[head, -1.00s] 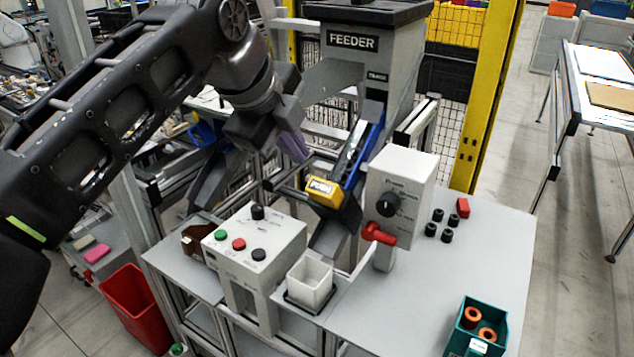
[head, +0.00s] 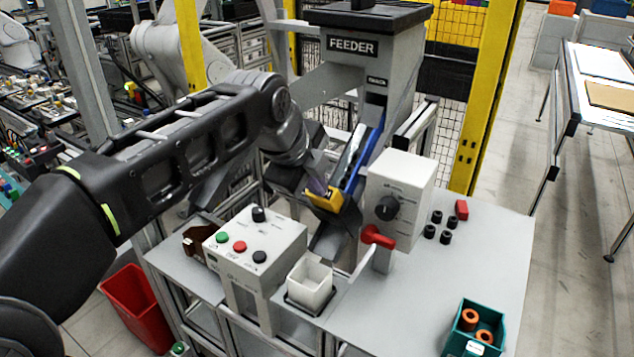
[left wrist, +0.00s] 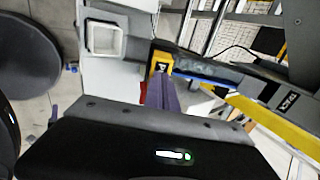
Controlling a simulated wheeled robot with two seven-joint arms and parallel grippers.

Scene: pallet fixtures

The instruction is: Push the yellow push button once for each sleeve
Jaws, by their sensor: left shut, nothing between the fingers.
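The yellow push button (head: 325,200) is a block at the lower end of the feeder's blue chute. It also shows in the left wrist view (left wrist: 161,60). My left gripper (head: 317,188) is shut and empty, its purple fingertips at the button's face; I cannot tell whether they touch or press it. They partly cover the button in the head view. Orange ring-like sleeves (head: 469,317) lie in a teal bin (head: 462,343) at the lower right. Several small black cylinders (head: 446,237) stand on the grey table. My right gripper is out of view.
A white square cup (head: 310,288) stands below the chute. Left of it is a control box (head: 255,240) with green, red and black buttons. A white box with a black knob and red handle (head: 377,237) stands right of the chute. The right tabletop (head: 480,265) is mostly clear.

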